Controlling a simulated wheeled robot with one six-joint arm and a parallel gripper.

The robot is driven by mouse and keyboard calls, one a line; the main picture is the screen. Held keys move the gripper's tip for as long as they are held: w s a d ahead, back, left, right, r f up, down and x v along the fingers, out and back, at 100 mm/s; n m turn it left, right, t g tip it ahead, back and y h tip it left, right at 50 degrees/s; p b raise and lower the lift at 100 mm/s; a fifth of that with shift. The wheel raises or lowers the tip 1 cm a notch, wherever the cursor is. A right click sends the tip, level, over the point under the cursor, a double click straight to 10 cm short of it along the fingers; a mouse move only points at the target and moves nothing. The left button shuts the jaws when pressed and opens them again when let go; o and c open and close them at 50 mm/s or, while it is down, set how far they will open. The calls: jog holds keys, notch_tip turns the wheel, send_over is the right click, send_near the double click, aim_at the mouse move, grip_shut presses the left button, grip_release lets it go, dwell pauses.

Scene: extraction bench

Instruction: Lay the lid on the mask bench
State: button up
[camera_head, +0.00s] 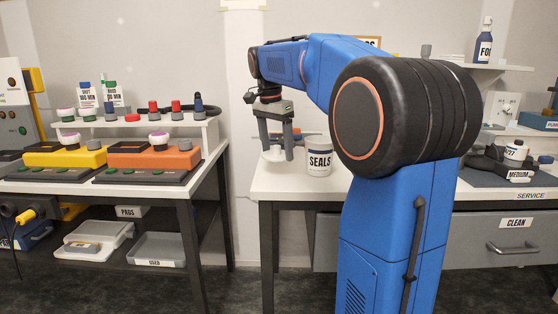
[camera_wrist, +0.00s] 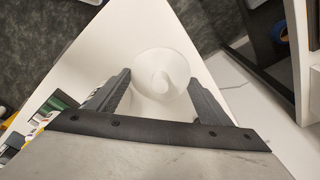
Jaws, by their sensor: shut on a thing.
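My gripper (camera_head: 277,152) hangs pointing down at the left end of a white bench (camera_head: 283,187), which may be the mask bench; no label in view names it so. It is shut on a round white lid with a small raised middle, seen between the fingertips in the wrist view (camera_wrist: 160,68). In the head view the lid (camera_head: 270,155) is partly hidden by the fingers and is at or just above the bench top; I cannot tell whether it touches. A white jar marked SEALS (camera_head: 319,160) stands just right of the gripper.
My arm hides the bench's middle. At its right are a dark item, perhaps a mask (camera_head: 486,160), a MEDIUM label (camera_head: 519,175) and a small white jar (camera_head: 516,150). A separate bench on the left holds a yellow unit (camera_head: 64,154) and an orange unit (camera_head: 153,154); a gap divides the benches.

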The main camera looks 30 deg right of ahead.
aim_at(276, 154)
jog(key=shift+f, duration=2.1)
jog(key=shift+f, duration=0.1)
jog(key=o, duration=1)
jog(key=r, duration=0.4)
jog(key=a+r, duration=0.1)
jog(key=r, duration=0.7)
jog(key=shift+s+a, duration=0.2)
jog(key=shift+a, duration=0.15)
jog(key=shift+s, duration=0.1)
jog(key=s+a+f+n+t, duration=0.1)
jog(key=s+a+f+n, duration=0.3)
jog(key=s+f, duration=0.6)
jog(key=s+a+f+n+t+y, duration=0.1)
jog(key=s+a+f+n+t, duration=0.1)
jog(key=s+a+f+n, duration=0.3)
jog(key=s+a+f+n+t, duration=0.1)
jog(key=s+a+f+n, duration=0.4)
jog(key=s+f, duration=0.9)
jog(key=shift+s+f+n+y, duration=0.35)
jog(key=shift+f+n+y, duration=0.1)
jog(key=shift+n, duration=0.45)
